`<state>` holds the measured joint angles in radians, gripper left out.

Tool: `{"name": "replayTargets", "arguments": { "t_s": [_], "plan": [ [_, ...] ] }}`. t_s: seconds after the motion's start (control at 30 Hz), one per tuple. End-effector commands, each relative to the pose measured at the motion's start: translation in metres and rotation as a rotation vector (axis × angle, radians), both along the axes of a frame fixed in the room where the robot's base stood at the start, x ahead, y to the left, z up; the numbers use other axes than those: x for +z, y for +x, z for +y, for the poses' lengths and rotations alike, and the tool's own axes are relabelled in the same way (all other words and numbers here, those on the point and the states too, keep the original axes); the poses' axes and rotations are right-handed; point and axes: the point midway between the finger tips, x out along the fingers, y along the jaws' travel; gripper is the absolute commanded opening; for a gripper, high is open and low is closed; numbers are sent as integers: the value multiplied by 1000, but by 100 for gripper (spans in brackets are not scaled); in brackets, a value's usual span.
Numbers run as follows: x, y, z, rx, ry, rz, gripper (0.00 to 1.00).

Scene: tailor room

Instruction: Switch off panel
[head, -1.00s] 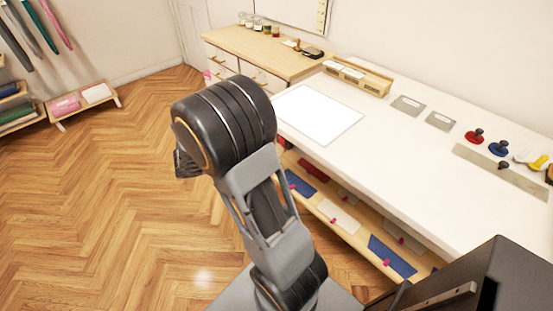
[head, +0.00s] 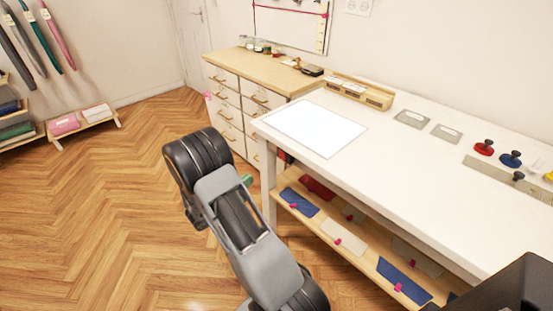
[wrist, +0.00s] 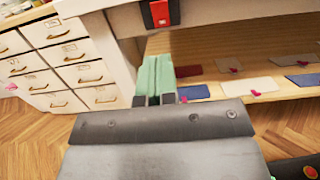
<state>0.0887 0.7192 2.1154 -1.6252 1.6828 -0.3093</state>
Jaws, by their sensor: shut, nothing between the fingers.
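The white panel (head: 314,129) lies flat on the left end of the long white table and looks bright, as if lit. I cannot tell whether the fingertips touch anything. In the head view only a small green part of my gripper (head: 247,180) shows behind my arm.
A drawer cabinet (head: 238,110) stands left of the table (head: 400,160). A wooden shelf (head: 330,228) below the tabletop holds folded cloths. Coloured knobbed tools (head: 484,147) stand at the table's right. The wooden floor (head: 90,210) at left is clear.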

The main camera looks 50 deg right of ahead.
Motion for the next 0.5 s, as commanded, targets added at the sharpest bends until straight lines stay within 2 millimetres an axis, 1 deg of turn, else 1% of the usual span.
{"name": "replayTargets", "arguments": {
  "t_s": [0.17,0.5],
  "plan": [
    [3,-2,-21,-5,0,-1,0],
    [11,-7,-84,-5,0,-2,0]
  ]
}}
